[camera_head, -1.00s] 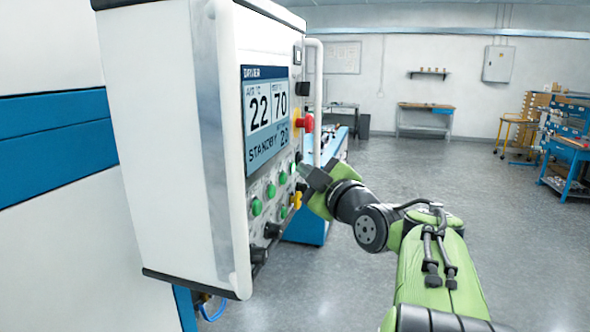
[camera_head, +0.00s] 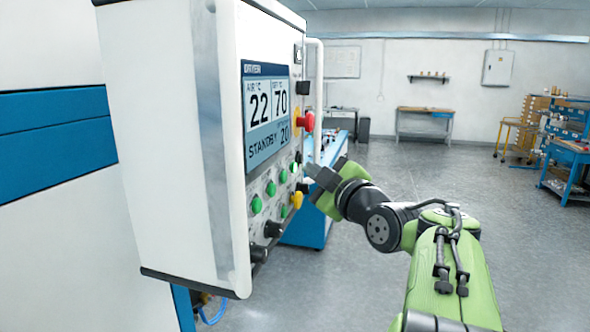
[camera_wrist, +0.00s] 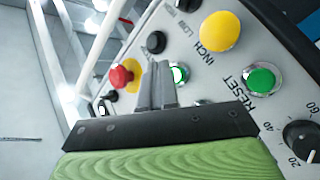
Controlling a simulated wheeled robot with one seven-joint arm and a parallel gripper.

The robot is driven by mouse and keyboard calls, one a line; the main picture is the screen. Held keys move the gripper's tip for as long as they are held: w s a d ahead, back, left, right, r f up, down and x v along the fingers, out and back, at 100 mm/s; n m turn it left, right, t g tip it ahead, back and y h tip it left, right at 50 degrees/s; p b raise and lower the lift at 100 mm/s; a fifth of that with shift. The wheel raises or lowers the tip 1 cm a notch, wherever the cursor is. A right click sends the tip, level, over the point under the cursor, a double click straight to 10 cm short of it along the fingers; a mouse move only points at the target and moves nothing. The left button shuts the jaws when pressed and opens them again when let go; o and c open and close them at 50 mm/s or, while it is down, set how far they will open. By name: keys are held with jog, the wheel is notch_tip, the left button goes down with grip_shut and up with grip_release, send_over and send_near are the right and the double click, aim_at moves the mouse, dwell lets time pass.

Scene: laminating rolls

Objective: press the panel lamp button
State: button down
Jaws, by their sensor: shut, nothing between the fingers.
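The control panel (camera_head: 232,225) stands at the left, its button face towards the right. Its face holds several green buttons, such as one (camera_head: 257,204) at the lower left. A pale, lit-looking green button (camera_wrist: 180,72) sits just beside my fingertips in the wrist view; it seems to be the upper one (camera_head: 293,168) in the head view. No lamp label is readable. My gripper (camera_head: 309,169) is shut and empty, its tips close to the panel face. It shows in the wrist view (camera_wrist: 155,68) too; I cannot tell whether it touches the panel.
Near the tips are a red knob (camera_wrist: 121,76), a yellow INCH button (camera_wrist: 220,31), a green RESET button (camera_wrist: 262,80) and a black dial (camera_wrist: 302,139). A white rail (camera_head: 318,100) runs along the panel's far edge. Open floor lies right.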

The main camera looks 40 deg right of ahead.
jog(key=s+d, duration=0.1)
jog(key=s, duration=0.1)
jog(key=s+d+b, duration=0.1)
jog(key=s+d, duration=0.1)
jog(key=shift+b, duration=0.3)
